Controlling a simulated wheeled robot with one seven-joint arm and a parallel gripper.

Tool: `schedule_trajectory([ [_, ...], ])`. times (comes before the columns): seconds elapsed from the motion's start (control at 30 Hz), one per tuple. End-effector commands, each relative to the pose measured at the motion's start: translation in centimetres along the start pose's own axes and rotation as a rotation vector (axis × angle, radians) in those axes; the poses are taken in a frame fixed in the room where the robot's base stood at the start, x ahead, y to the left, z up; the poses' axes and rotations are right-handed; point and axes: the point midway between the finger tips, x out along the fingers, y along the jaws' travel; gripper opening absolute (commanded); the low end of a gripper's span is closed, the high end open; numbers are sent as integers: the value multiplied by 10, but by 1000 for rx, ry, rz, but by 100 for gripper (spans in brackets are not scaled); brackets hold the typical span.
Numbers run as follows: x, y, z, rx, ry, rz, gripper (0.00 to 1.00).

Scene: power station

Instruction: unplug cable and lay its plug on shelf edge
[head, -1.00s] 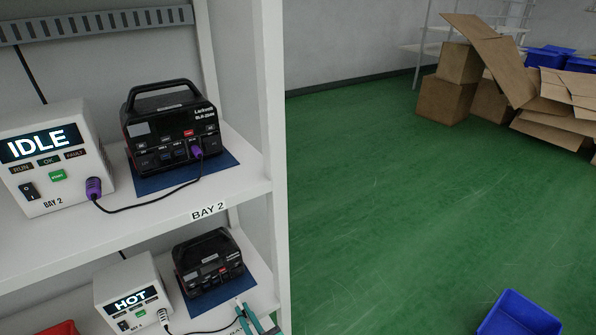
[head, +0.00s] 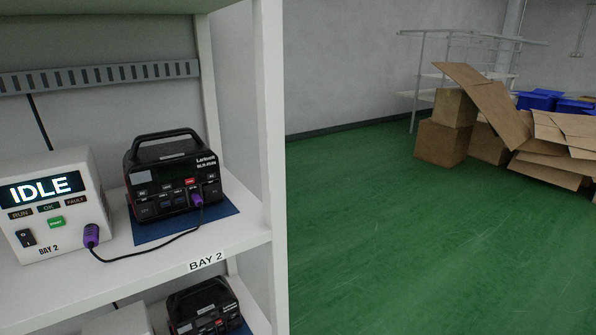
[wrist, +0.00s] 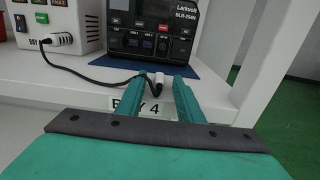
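In the wrist view my gripper (wrist: 160,92) is at the front edge of the BAY 4 shelf (wrist: 85,84), its two teal fingers apart. A white plug (wrist: 156,79) is between or just beyond the fingertips, at the shelf edge. I see no clear grip on it. A black cable (wrist: 98,79) runs from it to another white plug (wrist: 62,39) in the white box (wrist: 78,16) at left. The black power unit (wrist: 150,28) stands behind, its front sockets apart from the loose plug. The head view does not show my gripper.
In the head view the BAY 2 shelf (head: 150,268) above holds an IDLE box (head: 50,205) cabled by purple plugs to another black unit (head: 172,172). A shelf upright (head: 272,150) stands at right. Beyond it green floor (head: 400,240) is clear, with cardboard boxes (head: 445,140) at the back.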

Motion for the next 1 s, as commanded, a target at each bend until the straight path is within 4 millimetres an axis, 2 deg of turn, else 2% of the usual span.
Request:
schedule_trajectory([
  [0.17,-9,-1,0,0,0,-3,34],
  [0.6,-85,1,-1,1,2,0,34],
  [0.83,-106,0,-1,-3,2,-1,34],
  [1.0,-128,10,-18,-121,74,-24,34],
])
